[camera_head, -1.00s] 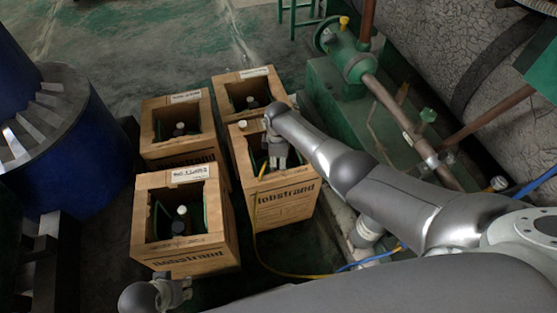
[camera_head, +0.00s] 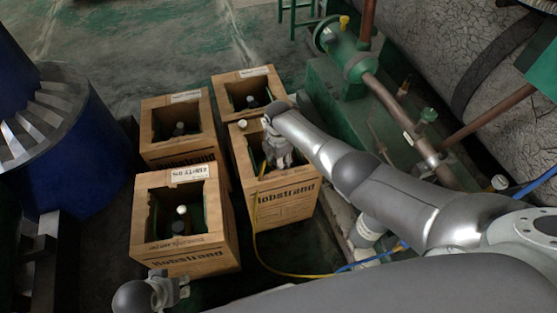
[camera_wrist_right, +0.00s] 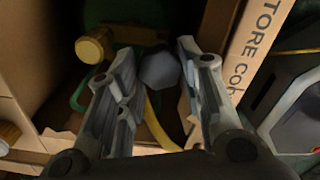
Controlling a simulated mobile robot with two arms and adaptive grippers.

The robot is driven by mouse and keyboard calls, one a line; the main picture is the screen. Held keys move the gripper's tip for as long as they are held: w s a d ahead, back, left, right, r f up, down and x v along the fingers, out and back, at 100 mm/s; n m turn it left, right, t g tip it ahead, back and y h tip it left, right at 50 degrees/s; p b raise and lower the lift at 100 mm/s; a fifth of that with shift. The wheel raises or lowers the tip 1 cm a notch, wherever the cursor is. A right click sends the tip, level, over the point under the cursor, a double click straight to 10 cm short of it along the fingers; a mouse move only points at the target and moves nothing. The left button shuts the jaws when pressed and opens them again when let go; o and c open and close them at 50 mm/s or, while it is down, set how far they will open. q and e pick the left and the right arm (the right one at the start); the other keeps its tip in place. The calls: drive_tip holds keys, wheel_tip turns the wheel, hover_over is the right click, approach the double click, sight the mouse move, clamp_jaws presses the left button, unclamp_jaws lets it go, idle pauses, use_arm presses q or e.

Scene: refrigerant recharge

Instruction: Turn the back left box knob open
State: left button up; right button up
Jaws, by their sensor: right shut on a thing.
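My right gripper (camera_head: 277,158) is down at the opening of the front right box (camera_head: 288,205). In the right wrist view its two fingers stand either side of a dark grey faceted knob (camera_wrist_right: 160,70), shut on it. A brass cap (camera_wrist_right: 92,49) lies left of that knob. My left gripper (camera_head: 173,289) is low at the left, in front of the front left box; its jaw opening is unclear.
The front left box (camera_head: 188,262) and back right box (camera_head: 222,95) hold dark knobs too. A yellow hose (camera_head: 256,235) runs from the front right box along the floor. A blue cylindrical machine (camera_head: 85,160) stands left; green pipework (camera_head: 350,65) stands right.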

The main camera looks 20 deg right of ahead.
idle(0.5)
drive_tip(key=o, duration=0.7)
drive_tip(key=shift+o, duration=0.2)
